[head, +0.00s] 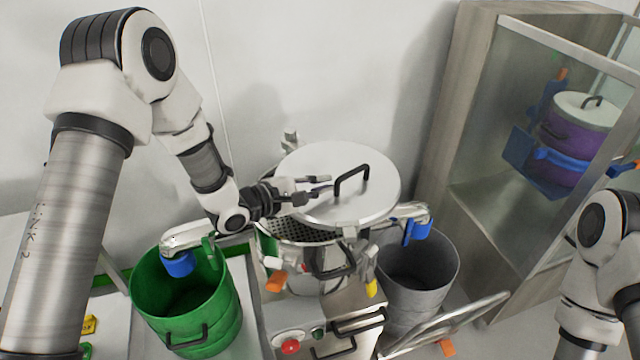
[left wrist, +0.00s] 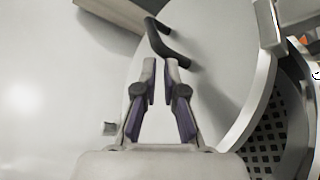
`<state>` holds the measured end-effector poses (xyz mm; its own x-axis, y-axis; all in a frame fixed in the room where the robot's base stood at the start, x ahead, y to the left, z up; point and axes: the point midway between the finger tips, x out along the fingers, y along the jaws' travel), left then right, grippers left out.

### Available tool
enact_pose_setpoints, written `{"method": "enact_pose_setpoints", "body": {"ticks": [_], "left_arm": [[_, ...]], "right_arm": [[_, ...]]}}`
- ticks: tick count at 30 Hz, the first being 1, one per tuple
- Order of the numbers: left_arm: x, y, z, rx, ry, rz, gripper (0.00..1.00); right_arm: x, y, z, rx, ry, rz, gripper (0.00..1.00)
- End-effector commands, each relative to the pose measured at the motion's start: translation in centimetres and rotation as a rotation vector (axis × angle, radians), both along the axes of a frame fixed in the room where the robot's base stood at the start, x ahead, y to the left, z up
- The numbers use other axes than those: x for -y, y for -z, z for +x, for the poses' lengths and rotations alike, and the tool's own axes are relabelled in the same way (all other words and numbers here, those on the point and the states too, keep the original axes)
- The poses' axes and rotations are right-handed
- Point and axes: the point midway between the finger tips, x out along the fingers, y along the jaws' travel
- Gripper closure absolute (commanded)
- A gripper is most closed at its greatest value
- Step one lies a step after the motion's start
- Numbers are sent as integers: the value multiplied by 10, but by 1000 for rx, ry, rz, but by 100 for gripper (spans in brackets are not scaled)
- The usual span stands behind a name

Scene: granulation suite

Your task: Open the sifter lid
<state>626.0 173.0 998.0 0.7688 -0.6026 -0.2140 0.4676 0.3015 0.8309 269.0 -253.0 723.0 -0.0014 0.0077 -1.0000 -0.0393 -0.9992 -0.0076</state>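The sifter lid (head: 310,210) is a pale metal disc with a black bar handle (head: 352,180). It sits high and offset over the sifter body (head: 305,260), and perforated mesh (head: 300,232) shows below its front left edge. My left gripper (head: 320,188) is over the lid, just left of the handle. In the left wrist view, the left gripper (left wrist: 160,68) has its fingertips a small gap apart and nothing visible held. The handle (left wrist: 170,45) lies just ahead of the tips; whether they touch is unclear. My right gripper is out of view.
A green bucket (head: 205,318) stands left of the sifter, and a grey bucket (head: 440,265) stands right. Spouts with blue ends reach over both. A glass-fronted cabinet (head: 475,150) with a purple pot (head: 568,150) is at the right. The wall (head: 330,60) is close behind.

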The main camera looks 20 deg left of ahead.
Motion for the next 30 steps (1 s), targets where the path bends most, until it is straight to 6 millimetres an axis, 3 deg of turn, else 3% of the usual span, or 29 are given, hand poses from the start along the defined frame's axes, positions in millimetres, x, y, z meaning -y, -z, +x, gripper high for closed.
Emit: {"method": "enact_pose_setpoints", "body": {"ticks": [14, 24, 30], "left_arm": [[-7, -2, -7, -2, -3, -2, 61], [-54, -20, -66, 0, -8, -8, 61], [-70, -25, -87, 1, -4, -5, 61]], "right_arm": [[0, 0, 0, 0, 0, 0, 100], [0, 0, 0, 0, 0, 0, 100], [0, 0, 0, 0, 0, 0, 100]]}}
